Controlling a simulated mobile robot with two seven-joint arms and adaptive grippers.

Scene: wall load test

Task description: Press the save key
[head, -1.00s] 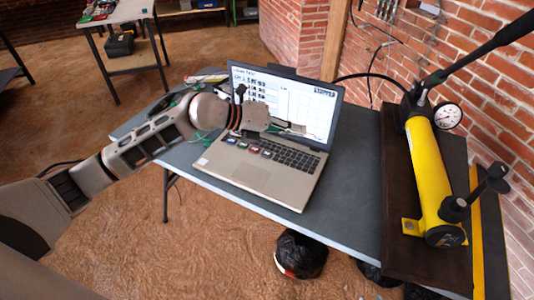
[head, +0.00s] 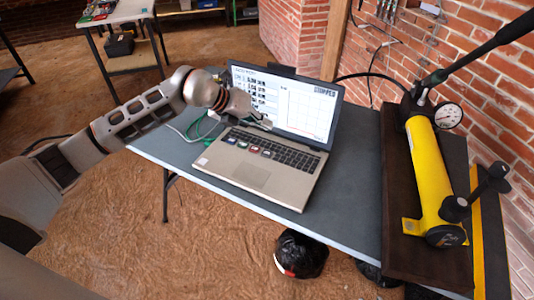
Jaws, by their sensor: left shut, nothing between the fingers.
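An open laptop (head: 252,172) stands on the grey table, its screen (head: 305,112) lit with rows of readings, a chart and the word STOPPED at top right. My left gripper (head: 266,123) is shut and empty. It appears in front of the lower left of the screen, above and behind the coloured keys, apart from them. It hides part of the screen. My right gripper is not in view.
A yellow hand pump (head: 428,175) with a gauge (head: 448,116) stands on a dark board right of the laptop. Green and white cables lie behind my left arm. Bare table (head: 350,180) lies right of the laptop. A black bag (head: 300,254) is on the floor.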

